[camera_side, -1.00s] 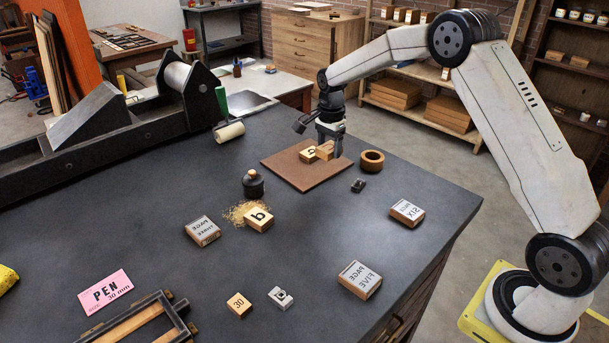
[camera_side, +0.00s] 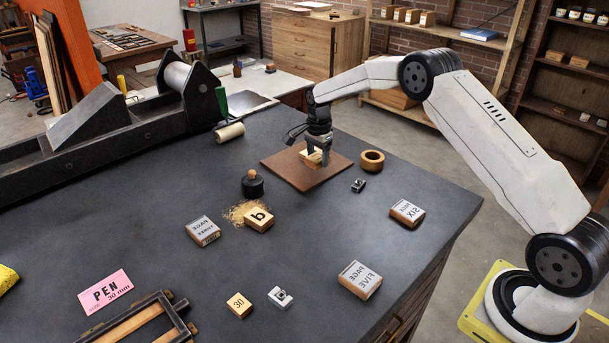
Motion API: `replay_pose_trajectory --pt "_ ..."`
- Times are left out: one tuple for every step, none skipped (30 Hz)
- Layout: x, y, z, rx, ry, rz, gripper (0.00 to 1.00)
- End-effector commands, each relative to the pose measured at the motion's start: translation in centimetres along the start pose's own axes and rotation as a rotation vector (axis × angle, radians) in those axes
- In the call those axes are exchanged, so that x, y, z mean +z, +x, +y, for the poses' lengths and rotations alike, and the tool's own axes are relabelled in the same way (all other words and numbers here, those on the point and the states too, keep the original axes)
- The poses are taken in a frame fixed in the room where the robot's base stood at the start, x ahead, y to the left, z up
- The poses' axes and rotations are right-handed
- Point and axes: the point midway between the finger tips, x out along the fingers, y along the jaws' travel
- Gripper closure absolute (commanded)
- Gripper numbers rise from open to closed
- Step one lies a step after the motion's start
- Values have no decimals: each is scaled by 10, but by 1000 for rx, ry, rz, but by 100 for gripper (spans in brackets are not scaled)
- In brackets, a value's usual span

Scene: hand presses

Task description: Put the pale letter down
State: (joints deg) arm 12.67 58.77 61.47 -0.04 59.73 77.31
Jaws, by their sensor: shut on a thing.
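The pale letter (camera_side: 311,158) is a small light wooden block at the middle of the brown mat (camera_side: 286,172), near the back of the dark bench. My gripper (camera_side: 316,156) reaches down from above and is shut on it. The fingers cover part of the block, and its printed face is mostly hidden. The block is at or just above the mat; I cannot tell whether it touches. The browner block beside it cannot be made out now.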

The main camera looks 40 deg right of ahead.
Motion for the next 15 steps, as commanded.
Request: replay_pose_trajectory --pt "0 3 -2 1 0 0 92" --pt "0 5 -2 2 0 0 92" --pt "0 9 -3 3 0 -1 92" --pt "0 13 -3 3 0 -1 92" --pt "0 17 -3 2 0 -1 92" --pt "0 22 -3 3 0 -1 92" --pt "0 25 -3 2 -1 -1 92" --pt "0 28 -3 2 -1 -1 92" --pt "0 30 -3 1 -1 -1 92" --pt "0 32 -3 0 -1 -1 92" --pt "0 34 -3 0 -1 -1 92" --pt "0 34 -3 -1 -1 -1 92" --pt "0 35 -3 -1 -1 0 92" --pt "0 35 -3 -1 -1 0 92" --pt "0 35 -3 -1 -1 0 92"
